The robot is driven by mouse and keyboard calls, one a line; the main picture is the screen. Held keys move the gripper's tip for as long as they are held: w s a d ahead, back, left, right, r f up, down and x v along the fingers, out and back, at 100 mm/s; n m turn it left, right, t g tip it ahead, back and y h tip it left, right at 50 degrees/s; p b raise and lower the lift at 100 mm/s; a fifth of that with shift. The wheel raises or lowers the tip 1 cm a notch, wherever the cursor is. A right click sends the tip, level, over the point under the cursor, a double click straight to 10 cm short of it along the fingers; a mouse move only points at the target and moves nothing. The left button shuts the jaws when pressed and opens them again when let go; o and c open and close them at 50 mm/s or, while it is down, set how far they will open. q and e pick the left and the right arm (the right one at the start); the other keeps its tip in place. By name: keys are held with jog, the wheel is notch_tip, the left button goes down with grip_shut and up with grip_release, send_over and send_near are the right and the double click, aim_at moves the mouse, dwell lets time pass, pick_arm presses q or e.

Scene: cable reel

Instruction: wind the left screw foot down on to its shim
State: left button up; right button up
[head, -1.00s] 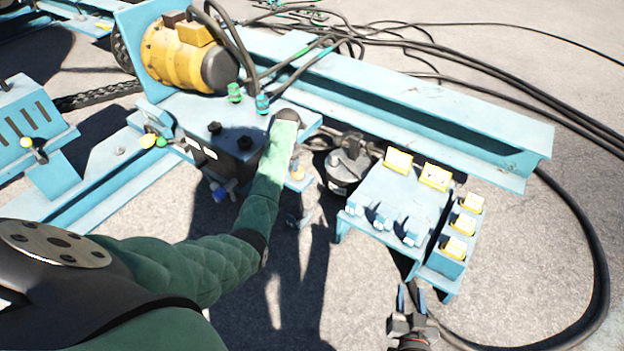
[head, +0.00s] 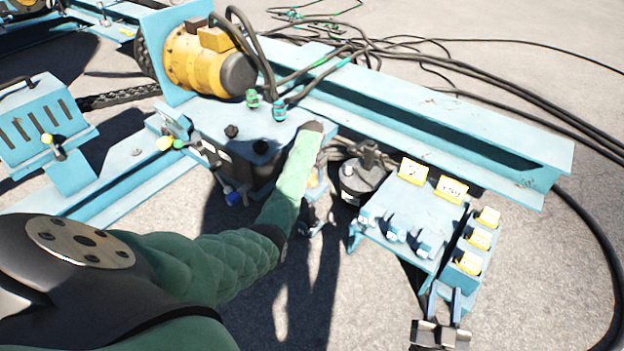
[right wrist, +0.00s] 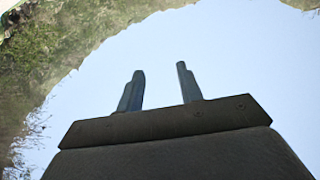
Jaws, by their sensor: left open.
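I cannot clearly pick out the left screw foot or its shim; the ground by the teal machine base (head: 222,125) is shadowed and partly covered by my left arm. A small blue-handled part (head: 233,197) shows low at the front of this base. My left arm reaches across to the base's right corner. My right gripper (head: 445,306) is open and empty before the small teal stand. Its parted fingers show in the right wrist view (right wrist: 159,88).
A yellow motor (head: 205,62) sits on the base. A long teal beam (head: 450,115) runs right behind it. A dark round-based part (head: 360,178) stands beside the teal stand (head: 400,225) with yellow labels. Black cables (head: 500,95) loop behind and right. Open ground lies in front.

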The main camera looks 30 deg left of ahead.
aim_at(312, 177)
pick_arm(q)
notch_tip(312, 177, down, 3)
jog(key=shift+f+b, duration=0.1)
jog(key=shift+b, duration=0.25)
jog(key=shift+f, duration=0.25)
pick_arm(e)
notch_tip(312, 177, up, 10)
jog(key=s+t, duration=0.1)
jog(key=t, duration=0.2)
jog(key=shift+s+d+f+y, duration=0.25)
jog(key=shift+s+d+y, duration=0.05)
jog(key=shift+d, duration=0.15)
pick_arm(q)
jog(key=c, duration=0.9)
